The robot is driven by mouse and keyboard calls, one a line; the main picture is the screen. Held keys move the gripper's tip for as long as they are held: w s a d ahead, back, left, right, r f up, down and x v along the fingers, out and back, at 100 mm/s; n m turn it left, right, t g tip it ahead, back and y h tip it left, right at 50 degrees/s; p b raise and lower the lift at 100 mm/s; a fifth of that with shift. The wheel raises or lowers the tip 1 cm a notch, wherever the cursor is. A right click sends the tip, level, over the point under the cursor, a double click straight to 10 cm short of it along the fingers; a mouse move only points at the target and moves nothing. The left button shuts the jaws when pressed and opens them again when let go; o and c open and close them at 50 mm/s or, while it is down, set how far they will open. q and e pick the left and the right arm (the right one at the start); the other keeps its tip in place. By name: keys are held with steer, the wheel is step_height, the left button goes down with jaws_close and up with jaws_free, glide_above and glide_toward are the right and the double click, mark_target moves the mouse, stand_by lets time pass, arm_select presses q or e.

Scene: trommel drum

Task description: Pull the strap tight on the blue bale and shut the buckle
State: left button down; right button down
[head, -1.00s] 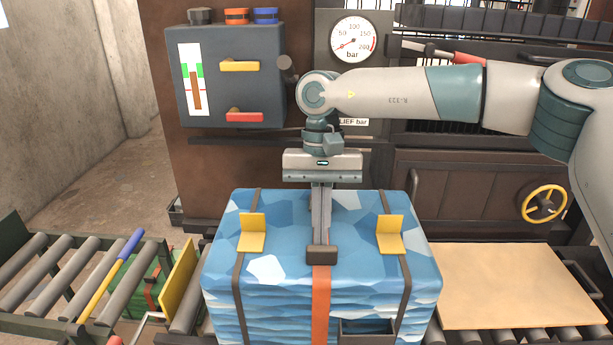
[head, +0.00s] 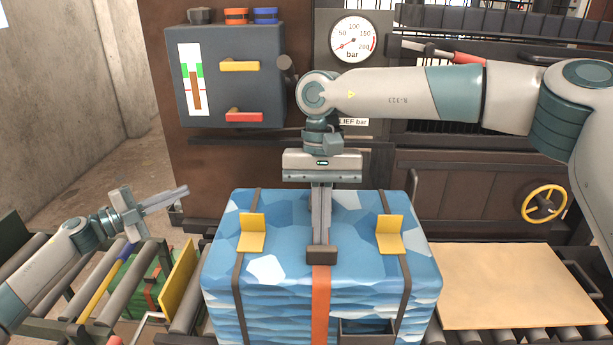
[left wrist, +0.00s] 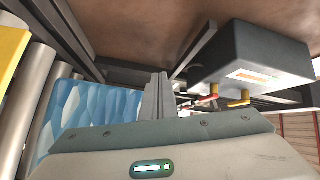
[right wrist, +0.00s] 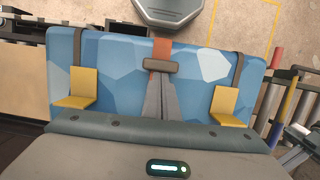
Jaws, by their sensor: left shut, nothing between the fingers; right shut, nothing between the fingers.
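The blue bale (head: 285,275) stands in the middle of the head view. An orange strap (head: 321,300) runs down its front from a dark brown buckle (head: 321,255) at the top front edge. The buckle also shows in the right wrist view (right wrist: 160,65). My right gripper (head: 321,240) points down over the bale top, shut and empty, its fingertips right at the buckle; I cannot tell if they touch it. My left gripper (head: 182,193) is shut and empty, left of the bale and apart from it. The left wrist view shows the bale's side (left wrist: 85,110).
A grey box with handles (head: 225,75) hangs behind, left of a pressure gauge (head: 353,42). Rollers (head: 40,265) and a blue-yellow lever (head: 97,290) lie left. A tan board (head: 515,285) lies right.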

arm_select(q)
steer(key=s+d+r+m+g+h, duration=0.1)
steer(key=s+d+r+m+g, duration=0.1)
steer(key=d, duration=0.5)
steer(key=s+d+r+m+g+h, duration=0.1)
steer(key=s+d+r+g, duration=0.2)
steer(key=d, duration=0.5)
steer(key=s+d+r+m+g+h, duration=0.1)
steer(key=s+d+r+m+g, duration=0.1)
steer(key=d+r, duration=0.2)
steer(key=shift+s+d+r+m+g, duration=0.1)
steer(key=shift+d+r+m+g, duration=0.1)
steer(key=shift+d, duration=0.7)
steer(key=shift+s+d+r+m+g, duration=0.1)
steer(key=shift+d+r+g, duration=0.1)
steer(key=shift+d, duration=0.65)
arm_select(e)
steer(key=shift+s+f, duration=0.25)
steer(key=shift+s, duration=0.05)
arm_select(q)
steer(key=shift+s+d+r, duration=0.25)
steer(key=shift+d, duration=0.3)
